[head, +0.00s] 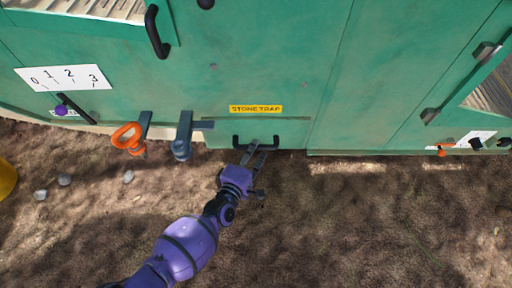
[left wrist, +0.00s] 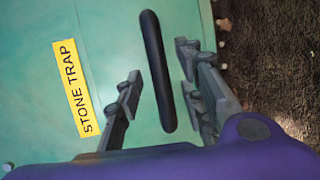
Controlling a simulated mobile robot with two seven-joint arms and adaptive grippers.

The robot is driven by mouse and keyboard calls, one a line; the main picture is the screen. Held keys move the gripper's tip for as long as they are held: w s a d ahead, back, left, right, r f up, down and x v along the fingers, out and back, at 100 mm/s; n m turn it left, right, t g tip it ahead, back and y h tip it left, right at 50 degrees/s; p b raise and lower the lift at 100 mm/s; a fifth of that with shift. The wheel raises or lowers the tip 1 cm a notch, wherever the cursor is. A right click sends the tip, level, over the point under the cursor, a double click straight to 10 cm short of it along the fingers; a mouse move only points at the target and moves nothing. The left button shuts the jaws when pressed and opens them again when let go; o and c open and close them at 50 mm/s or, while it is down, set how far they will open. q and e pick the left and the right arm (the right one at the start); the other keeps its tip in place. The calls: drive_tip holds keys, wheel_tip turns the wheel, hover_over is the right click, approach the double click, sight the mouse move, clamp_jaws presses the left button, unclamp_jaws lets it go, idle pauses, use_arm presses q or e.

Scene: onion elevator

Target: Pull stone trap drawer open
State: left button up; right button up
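The stone trap drawer (head: 285,130) is a green panel low in the green machine wall, under a yellow "STONE TRAP" label (head: 256,109). It looks flush with the wall. Its black bar handle (head: 256,139) runs across the front. My left gripper (head: 256,148) is at the handle. In the left wrist view, the gripper (left wrist: 160,85) is open, with the black handle (left wrist: 157,70) between its two grey fingers and visible gaps on both sides. The label (left wrist: 72,88) lies left of the fingers there. My right gripper is not in view.
An orange hook-like handle (head: 127,137) and a grey-blue fitting (head: 183,135) stick out left of the drawer. A purple-knobbed lever (head: 62,109) is by the 0-to-3 scale (head: 63,78). The brown ground (head: 370,220) before the drawer is open, with small stones (head: 64,180) at left.

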use_arm(q)
drive_tip(key=shift+b+x, duration=0.3)
drive_tip(key=shift+x, duration=0.8)
drive_tip(key=shift+c, duration=0.4)
clamp_jaws()
